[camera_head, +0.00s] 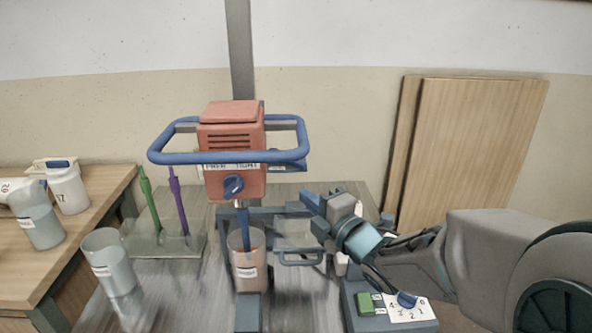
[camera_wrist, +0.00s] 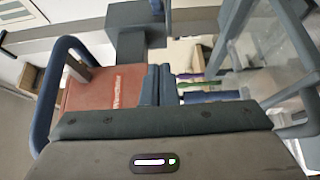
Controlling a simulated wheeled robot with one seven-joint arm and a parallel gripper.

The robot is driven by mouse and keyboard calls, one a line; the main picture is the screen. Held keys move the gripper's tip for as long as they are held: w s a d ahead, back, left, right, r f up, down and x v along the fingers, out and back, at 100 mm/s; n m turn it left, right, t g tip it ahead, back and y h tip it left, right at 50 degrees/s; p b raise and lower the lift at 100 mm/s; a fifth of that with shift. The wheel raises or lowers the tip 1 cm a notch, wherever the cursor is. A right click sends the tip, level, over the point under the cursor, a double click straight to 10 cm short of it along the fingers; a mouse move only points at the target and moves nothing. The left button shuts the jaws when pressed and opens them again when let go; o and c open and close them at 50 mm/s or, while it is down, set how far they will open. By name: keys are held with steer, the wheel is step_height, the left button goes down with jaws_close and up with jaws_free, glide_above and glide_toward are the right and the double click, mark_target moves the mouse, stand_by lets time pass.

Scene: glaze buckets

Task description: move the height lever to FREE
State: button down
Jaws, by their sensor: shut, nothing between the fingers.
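The mixer head (camera_head: 231,150) is a red box on a grey post, ringed by a blue tubular handle (camera_head: 225,158). A white label (camera_head: 232,167) on its front seems to read FREE and TIGHT, though the letters are small. Below the label is a blue knob or lever (camera_head: 233,185); its exact setting is hard to read. My gripper (camera_head: 312,203) is right of and below the mixer head, apart from the knob. In the wrist view my gripper's blue fingers (camera_wrist: 156,84) are together and empty, with the red head (camera_wrist: 92,88) beside them. The knob is not clearly visible there.
A bucket (camera_head: 248,265) stands under the mixer shaft. A clear bucket (camera_head: 112,262) stands at the left. A rack holds green (camera_head: 150,200) and purple (camera_head: 179,203) tools. A control box (camera_head: 390,305) with a green button is at front right. White jugs stand on the left table.

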steer(key=shift+w+a+p, duration=0.35)
steer(key=shift+w+p, duration=1)
steer(key=shift+w, duration=0.5)
steer(key=shift+w+a+p, duration=0.4)
steer(key=shift+w+p, duration=0.9)
steer(key=shift+w, duration=0.6)
steer(key=shift+w+a+p, duration=0.35)
steer(key=shift+w+p, duration=1)
steer(key=shift+w, duration=0.5)
